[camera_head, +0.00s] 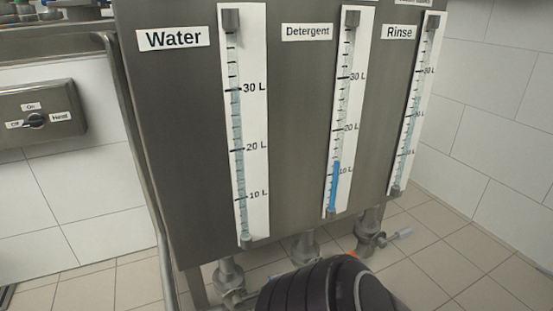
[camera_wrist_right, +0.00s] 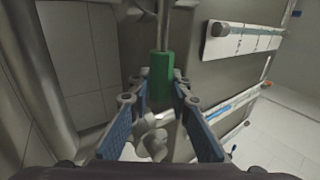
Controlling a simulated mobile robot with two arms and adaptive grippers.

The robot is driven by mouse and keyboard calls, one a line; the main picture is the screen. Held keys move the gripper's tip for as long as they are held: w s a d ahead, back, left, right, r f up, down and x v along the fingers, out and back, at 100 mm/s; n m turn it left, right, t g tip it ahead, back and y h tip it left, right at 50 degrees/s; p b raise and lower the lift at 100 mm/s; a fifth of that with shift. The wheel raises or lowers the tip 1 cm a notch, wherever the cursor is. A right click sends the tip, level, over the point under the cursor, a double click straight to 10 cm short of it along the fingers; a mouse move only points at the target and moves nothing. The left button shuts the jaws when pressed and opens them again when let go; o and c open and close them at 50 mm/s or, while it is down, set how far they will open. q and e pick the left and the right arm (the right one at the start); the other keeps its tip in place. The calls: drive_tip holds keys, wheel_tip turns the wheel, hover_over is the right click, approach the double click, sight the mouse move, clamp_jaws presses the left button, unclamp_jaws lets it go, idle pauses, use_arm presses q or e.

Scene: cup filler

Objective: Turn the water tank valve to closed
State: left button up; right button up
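The water tank (camera_head: 180,130) is a grey metal box with a "Water" label (camera_head: 172,38) and a gauge strip (camera_head: 243,130). Its valve (camera_head: 228,280) hangs on a pipe under the Water gauge; its lower part is partly hidden behind my right arm (camera_head: 325,288). In the right wrist view, my right gripper (camera_wrist_right: 161,92) has its blue-padded fingers apart. A green grip (camera_wrist_right: 161,75) lies between or just beyond the fingertips; contact cannot be told. A pale metal fitting (camera_wrist_right: 153,138) shows between the fingers. My left gripper is in neither view.
Detergent (camera_head: 308,32) and Rinse (camera_head: 398,32) gauges share the tank front. Their valves hang below, the Rinse one (camera_head: 370,240) with a lever to the right. A heat switch box (camera_head: 38,115) is on the left wall. A metal leg (camera_head: 145,170) stands left of the tank.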

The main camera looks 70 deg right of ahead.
drive_tip(key=o, duration=0.5)
drive_tip(key=shift+a+f, duration=0.1)
drive_tip(key=shift+f, duration=0.05)
wheel_tip(320, 180, up, 10)
drive_tip(key=shift+r, duration=0.1)
idle(0.5)
drive_tip(key=shift+s, duration=0.1)
